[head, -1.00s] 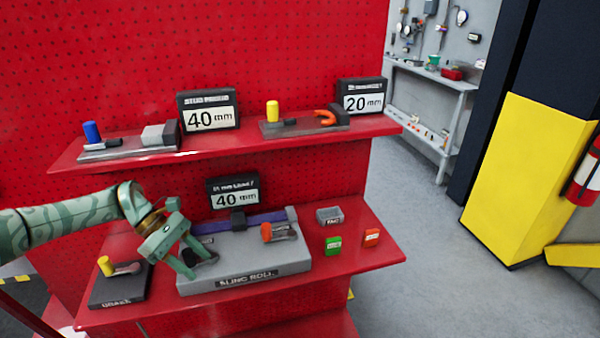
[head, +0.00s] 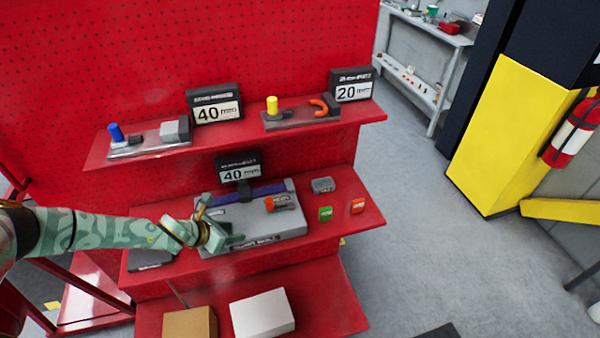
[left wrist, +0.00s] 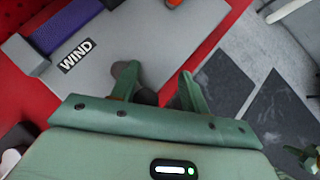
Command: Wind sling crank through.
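The sling roll station is a grey base (head: 285,232) on the lower red shelf, with a purple sling band (head: 268,191) across its back. An orange knob (head: 269,204) sits at its right part. My left gripper (head: 222,238) is over the base's left front. In the left wrist view the fingers (left wrist: 158,82) are spread apart above the base, beside the WIND label (left wrist: 80,50). A dark part (left wrist: 146,96) shows between them, without clear contact. The crank's handle cannot be made out; my gripper hides that area.
A black display (head: 237,168) reading 40 mm stands behind the base. A grey block (head: 322,185), a green tag (head: 325,213) and an orange tag (head: 358,206) lie to the right. My arm partly covers the dark brake base (head: 150,262). Boxes stand below.

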